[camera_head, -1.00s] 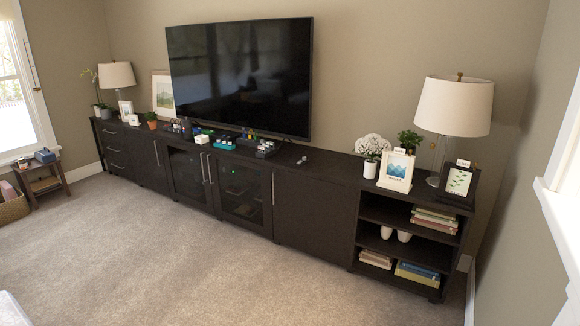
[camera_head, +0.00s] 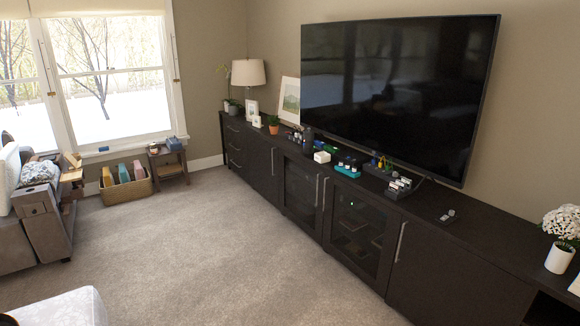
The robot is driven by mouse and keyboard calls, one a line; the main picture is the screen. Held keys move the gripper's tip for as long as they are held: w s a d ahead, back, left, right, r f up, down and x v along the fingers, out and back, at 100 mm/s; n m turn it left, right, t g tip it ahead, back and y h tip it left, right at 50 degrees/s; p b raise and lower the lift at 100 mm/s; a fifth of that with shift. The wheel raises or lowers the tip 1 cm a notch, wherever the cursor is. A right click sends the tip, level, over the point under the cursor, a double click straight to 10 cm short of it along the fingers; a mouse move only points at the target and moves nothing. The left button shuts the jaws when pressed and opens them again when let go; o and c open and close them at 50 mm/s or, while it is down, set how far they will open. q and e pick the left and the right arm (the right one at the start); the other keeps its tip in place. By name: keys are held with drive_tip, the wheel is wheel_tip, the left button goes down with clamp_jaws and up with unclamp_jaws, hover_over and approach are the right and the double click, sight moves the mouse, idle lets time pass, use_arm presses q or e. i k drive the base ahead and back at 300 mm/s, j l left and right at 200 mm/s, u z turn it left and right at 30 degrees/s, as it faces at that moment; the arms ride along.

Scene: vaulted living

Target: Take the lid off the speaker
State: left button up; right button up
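A small dark upright object (camera_head: 308,140) stands on the long black cabinet, below the left part of the television. It may be the speaker, but it is too small to tell, and I cannot make out a lid on it. Neither of my grippers shows in the head view.
The long black cabinet (camera_head: 262,162) runs along the wall under the television (camera_head: 395,90). Carpet (camera_head: 220,235) in front is clear. An armchair (camera_head: 40,215) stands at left.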

sight(308, 133)
drive_tip(key=i+j+u, duration=0.1)
drive_tip(key=i+u, duration=0.25)
drive_tip(key=i, duration=0.95)
